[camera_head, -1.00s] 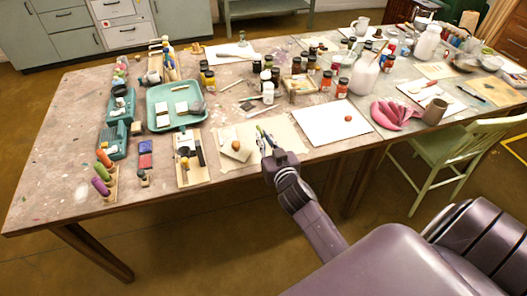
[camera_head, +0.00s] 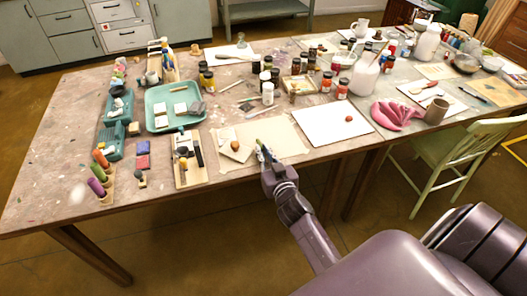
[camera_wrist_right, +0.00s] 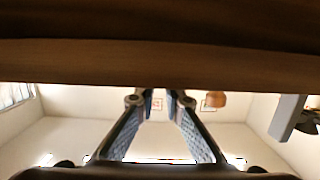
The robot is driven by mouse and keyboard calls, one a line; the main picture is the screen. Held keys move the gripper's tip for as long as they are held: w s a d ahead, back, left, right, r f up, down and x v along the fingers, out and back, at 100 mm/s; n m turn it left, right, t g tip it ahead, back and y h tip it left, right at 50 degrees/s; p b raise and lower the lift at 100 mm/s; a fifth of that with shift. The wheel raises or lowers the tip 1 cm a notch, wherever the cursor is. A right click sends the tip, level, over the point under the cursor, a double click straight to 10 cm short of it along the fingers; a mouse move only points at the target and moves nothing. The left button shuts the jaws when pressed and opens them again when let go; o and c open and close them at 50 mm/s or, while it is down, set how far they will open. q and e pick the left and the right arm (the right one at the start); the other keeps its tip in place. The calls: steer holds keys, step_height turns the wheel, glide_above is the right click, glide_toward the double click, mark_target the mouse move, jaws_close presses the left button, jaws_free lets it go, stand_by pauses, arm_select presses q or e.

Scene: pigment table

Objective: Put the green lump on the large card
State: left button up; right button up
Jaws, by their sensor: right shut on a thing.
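My right gripper (camera_head: 261,145) is at the table's front edge, over the beige paper and just right of a small pale card (camera_head: 240,156) with a brown lump (camera_head: 235,146). In the right wrist view its fingers (camera_wrist_right: 161,98) converge with a narrow gap. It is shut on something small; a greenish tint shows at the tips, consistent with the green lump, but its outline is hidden. A large white card (camera_head: 320,131) lies to the right, with a red-orange lump (camera_head: 348,118) on it. My left gripper is out of view.
Beige paper (camera_head: 285,140) lies beneath the gripper. Jars (camera_head: 327,82) and a white bottle (camera_head: 268,94) stand behind. A pink cloth (camera_head: 397,115) is right of the white card. A wooden board (camera_head: 190,176) and teal tray (camera_head: 160,121) stand left. A green chair (camera_head: 455,155) is at right.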

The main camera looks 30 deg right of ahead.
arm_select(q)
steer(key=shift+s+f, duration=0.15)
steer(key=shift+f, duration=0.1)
arm_select(e)
steer(key=shift+s+f, duration=0.1)
steer(key=shift+f, duration=0.2)
